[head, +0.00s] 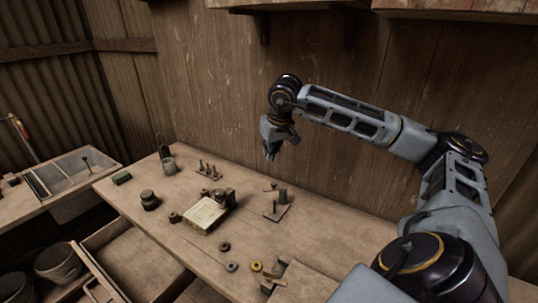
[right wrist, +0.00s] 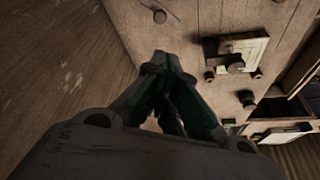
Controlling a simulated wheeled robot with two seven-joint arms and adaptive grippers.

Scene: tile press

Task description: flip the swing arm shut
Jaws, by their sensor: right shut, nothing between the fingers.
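The tile press is probably the pale cream block (head: 203,214) with dark metal parts near the middle of the workbench. A dark piece, perhaps the swing arm (head: 225,197), stands at its back right edge; I cannot tell its exact pose. In the right wrist view the cream block (right wrist: 254,47) lies to the upper right with dark parts over it. My right gripper (head: 271,156) hangs above the bench's back part, up and right of the block and clear of it. Its fingers (right wrist: 165,62) are shut and empty. My left gripper is not in view.
A small plate with an upright post (head: 282,196) stands right of the block. A pegged holder (head: 209,170), a dark jar (head: 149,200) and a cup (head: 169,164) stand to the left. Rings (head: 232,267) lie near the front edge. The wooden wall is close behind.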

